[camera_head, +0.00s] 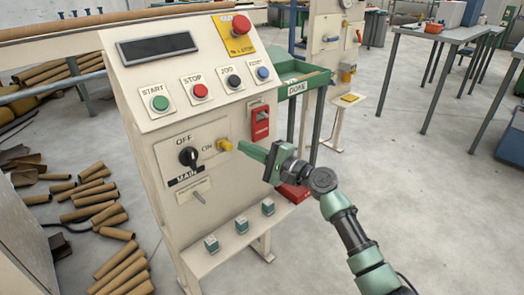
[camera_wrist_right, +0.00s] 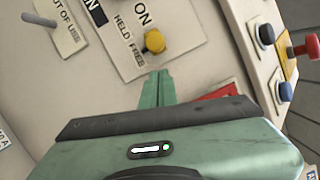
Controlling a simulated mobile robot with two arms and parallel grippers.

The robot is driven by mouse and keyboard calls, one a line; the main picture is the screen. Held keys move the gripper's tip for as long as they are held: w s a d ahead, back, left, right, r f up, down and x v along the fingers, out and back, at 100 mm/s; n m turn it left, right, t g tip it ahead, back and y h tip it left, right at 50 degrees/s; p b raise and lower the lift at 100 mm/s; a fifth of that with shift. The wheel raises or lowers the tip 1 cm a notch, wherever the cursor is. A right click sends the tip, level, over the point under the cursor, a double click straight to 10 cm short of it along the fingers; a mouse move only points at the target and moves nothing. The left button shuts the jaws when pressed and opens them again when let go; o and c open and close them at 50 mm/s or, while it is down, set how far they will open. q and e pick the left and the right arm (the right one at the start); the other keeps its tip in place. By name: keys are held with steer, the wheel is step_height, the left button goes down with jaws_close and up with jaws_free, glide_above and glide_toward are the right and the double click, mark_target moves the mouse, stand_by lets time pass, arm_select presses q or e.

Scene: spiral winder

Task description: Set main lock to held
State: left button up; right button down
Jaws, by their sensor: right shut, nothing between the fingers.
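The yellow main lock knob (camera_head: 224,145) sits on the control panel's pale plate, right of the black main switch (camera_head: 188,157) and by its ON mark. In the right wrist view the yellow knob (camera_wrist_right: 155,41) has the words HELD and FREE printed beside it. I cannot tell which word it is set to. My right gripper (camera_head: 243,148) is shut and empty, its green fingers pointing at the knob from the right. In the wrist view the fingertips (camera_wrist_right: 157,74) are just short of the knob, with a small gap in the picture. My left gripper is not in view.
Start, stop and other buttons (camera_head: 201,91) sit on the sloped panel above, with a red emergency stop (camera_head: 241,24). A red lockout piece (camera_head: 260,123) is near my gripper. A lever on an out-of-use plate (camera_head: 198,196) is below. Cardboard tubes lie on the floor left.

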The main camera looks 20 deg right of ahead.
mark_target(230, 149)
steer(key=shift+s+a+r, duration=0.3)
steer(key=shift+a+r, duration=0.05)
steer(key=shift+a, duration=0.15)
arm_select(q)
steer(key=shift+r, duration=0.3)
arm_select(e)
steer(key=shift+a, duration=0.35)
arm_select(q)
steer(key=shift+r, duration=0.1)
arm_select(e)
steer(key=shift+s, duration=0.1)
